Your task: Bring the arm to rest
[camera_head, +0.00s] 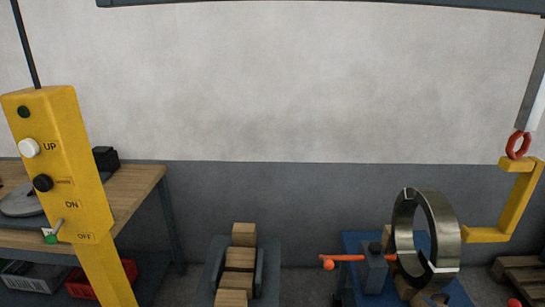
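Neither of my grippers nor my arms shows in the head view. A yellow control pendant (58,165) hangs at the left, with a green button, a white UP button, a black button and a small ON/OFF lever. A metal coil (440,235) stands upright at the lower right, by a blue stand (458,294). A yellow C-shaped hook (519,205) hangs at the right, with its lower arm reaching toward the coil. I cannot tell whether the hook touches the coil.
A wooden workbench (140,188) stands at the left, with a red bin (118,276) and a grey bin (36,277) below. Wooden blocks (240,258) sit in a dark cradle at the bottom centre. An orange-red handle (345,258) sticks out beside the coil. A pallet (522,274) lies far right.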

